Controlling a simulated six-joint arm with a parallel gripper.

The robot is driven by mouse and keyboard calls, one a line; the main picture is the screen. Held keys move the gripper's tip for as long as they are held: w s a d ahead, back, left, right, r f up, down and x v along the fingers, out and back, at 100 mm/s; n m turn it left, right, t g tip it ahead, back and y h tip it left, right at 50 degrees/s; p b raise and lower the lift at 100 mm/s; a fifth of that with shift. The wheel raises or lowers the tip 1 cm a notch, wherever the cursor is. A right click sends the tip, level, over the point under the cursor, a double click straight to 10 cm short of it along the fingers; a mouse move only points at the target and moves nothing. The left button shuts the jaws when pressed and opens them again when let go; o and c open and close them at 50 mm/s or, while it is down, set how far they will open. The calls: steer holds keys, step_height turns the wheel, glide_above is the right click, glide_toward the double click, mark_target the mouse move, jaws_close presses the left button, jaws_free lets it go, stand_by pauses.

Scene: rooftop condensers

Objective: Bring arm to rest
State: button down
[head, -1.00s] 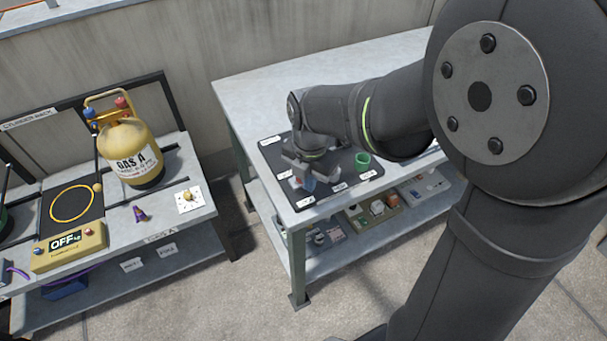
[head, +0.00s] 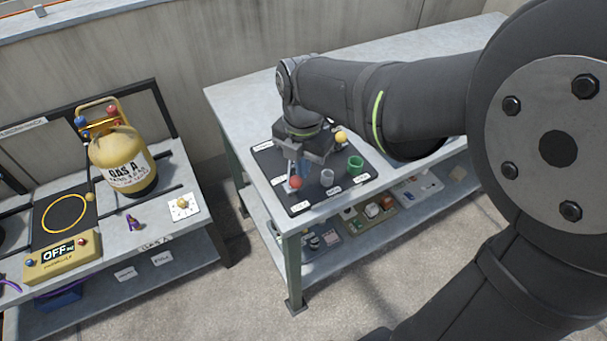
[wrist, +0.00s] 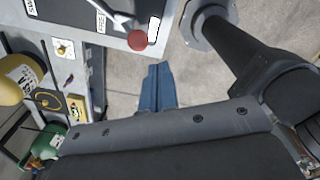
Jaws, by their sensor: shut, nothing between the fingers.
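My gripper (head: 302,172) hangs from my arm over the dark mat (head: 298,209) on the workbench in the head view. In the wrist view its blue fingers (wrist: 157,88) are together with nothing between them, seen against the paved floor. A red ball-topped item (head: 296,182) is close by the fingers in the head view; it also shows in the wrist view (wrist: 137,40). I cannot tell from the head view how far above the mat the fingertips are.
A yellow-topped item (head: 341,138), a green cup (head: 355,163) and a grey cup (head: 327,177) stand on the mat. The workbench (head: 235,105) has bins on its lower shelf.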

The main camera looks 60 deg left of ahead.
steer(key=shift+f, duration=0.1)
step_height(320, 180, down, 7)
steer(key=shift+a+r, duration=0.1)
steer(key=shift+a, duration=0.05)
stand_by(0.5)
stand_by(0.5)
